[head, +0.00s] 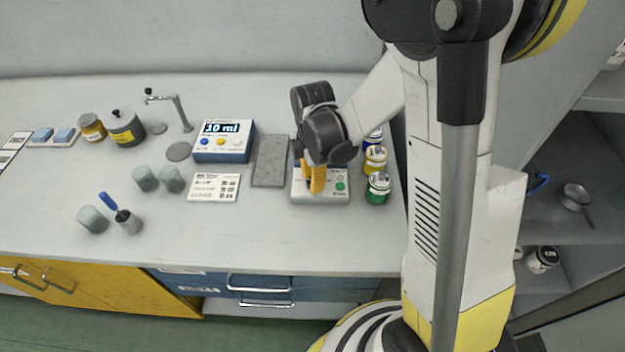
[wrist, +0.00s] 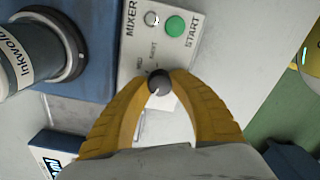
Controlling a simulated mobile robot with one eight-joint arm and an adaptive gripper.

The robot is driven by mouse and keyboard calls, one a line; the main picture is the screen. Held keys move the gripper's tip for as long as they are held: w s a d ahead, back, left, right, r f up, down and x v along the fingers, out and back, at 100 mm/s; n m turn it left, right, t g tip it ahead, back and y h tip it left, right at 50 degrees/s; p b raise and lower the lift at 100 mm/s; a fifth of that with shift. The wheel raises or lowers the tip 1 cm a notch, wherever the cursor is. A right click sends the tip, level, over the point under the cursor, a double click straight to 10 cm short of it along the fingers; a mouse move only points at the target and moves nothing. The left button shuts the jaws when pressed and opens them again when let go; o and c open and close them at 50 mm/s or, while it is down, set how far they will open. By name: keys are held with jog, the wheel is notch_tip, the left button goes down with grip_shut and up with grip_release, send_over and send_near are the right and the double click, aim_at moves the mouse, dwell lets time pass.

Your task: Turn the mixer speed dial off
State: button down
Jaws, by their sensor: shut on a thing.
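The mixer (head: 333,199) is a pale box on the counter, with a light front panel marked MIXER in the wrist view (wrist: 133,45). It has a green START button (wrist: 175,26) and a small pale round part (wrist: 152,18) beside it. The speed dial (wrist: 158,82) is a dark round knob with small speed labels near it. My gripper (wrist: 158,90) has its yellow fingers shut on the dial, one on each side. In the head view my gripper (head: 313,182) reaches down onto the mixer, and its fingers hide the dial. The dial's pointer setting cannot be read.
Several ink jars (head: 377,187) stand close to the mixer's right. A grey tray (head: 269,160) and a blue dispenser reading 10 ml (head: 222,153) are to its left. A white label card (head: 214,187) lies nearby. The counter's front strip (head: 270,235) is clear.

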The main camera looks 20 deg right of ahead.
jog(key=c, duration=1.1)
grip_release()
notch_tip(320, 180, up, 12)
jog(key=s+r+m+t, duration=0.2)
jog(key=s+m, duration=0.2)
jog(key=m, duration=0.2)
jog(key=s+r+m+t, duration=0.2)
jog(key=s+r+m, duration=0.1)
jog(key=m, duration=0.3)
jog(key=s+r+m+t, duration=0.2)
jog(key=s+m+t, duration=0.1)
jog(key=s+m, duration=0.2)
jog(key=shift+r+m, duration=0.25)
jog(key=shift+m, duration=0.35)
